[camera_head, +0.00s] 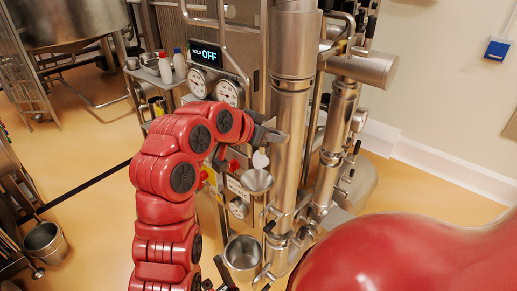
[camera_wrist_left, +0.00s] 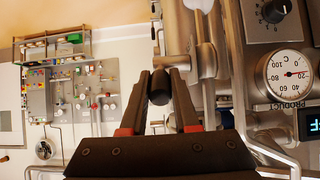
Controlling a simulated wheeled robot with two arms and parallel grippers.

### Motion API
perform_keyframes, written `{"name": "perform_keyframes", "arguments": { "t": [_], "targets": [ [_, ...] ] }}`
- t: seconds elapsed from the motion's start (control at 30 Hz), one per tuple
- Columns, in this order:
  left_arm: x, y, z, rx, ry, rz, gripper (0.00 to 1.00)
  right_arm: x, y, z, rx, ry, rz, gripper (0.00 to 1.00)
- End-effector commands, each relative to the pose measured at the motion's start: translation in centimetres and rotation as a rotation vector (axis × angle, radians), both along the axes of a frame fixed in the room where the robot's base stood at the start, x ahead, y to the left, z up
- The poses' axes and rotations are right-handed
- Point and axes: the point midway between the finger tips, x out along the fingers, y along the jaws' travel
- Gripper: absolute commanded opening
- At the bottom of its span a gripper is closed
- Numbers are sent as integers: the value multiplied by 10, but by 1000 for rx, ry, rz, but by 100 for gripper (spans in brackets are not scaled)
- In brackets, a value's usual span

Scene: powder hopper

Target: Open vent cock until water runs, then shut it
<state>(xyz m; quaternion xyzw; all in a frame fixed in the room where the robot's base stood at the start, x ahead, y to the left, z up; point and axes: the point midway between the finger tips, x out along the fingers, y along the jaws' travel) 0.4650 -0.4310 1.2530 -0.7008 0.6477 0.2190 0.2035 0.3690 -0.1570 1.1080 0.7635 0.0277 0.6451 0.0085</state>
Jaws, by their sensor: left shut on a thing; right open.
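My left gripper (camera_head: 268,133) is at the front of the steel column, above a small steel funnel cup (camera_head: 257,181). In the left wrist view my left gripper (camera_wrist_left: 158,80) has its two dark fingers shut on a black handle end (camera_wrist_left: 158,92), which looks like the vent cock's handle. The handle joins steel pipework (camera_wrist_left: 180,58) behind it. The cock's body is mostly hidden by the gripper in the head view. I see no running water. My right gripper (camera_head: 222,277) is low at the bottom edge, partly cut off, and open.
A panel display (camera_head: 206,55) reads "HOLD OFF", with two round gauges (camera_head: 230,92) below it. A steel bucket (camera_head: 243,253) is under the pipework. Tall steel pipes (camera_head: 290,110) stand close on the right. A side shelf holds bottles (camera_head: 179,63). Open floor is at left.

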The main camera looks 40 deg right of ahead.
Motion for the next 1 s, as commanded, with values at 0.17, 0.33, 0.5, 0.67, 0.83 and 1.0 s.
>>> {"name": "perform_keyframes", "arguments": {
  "t": [0.17,0.33,0.5,0.67,0.83,1.0],
  "targets": [
    [1,-8,8,120,9,0,0,0,0,-5,0,0,0,59],
    [1,-10,15,213,20,1,0,0,0,11,0,0,0,59],
    [1,-11,20,284,24,1,0,0,0,34,0,0,0,59],
    [2,-12,22,336,29,1,0,0,0,56,0,0,0,59],
    [1,-14,24,378,32,1,0,0,0,77,0,0,0,59],
    [1,-15,23,408,33,0,0,0,0,92,0,0,0,59]
  ]
}}
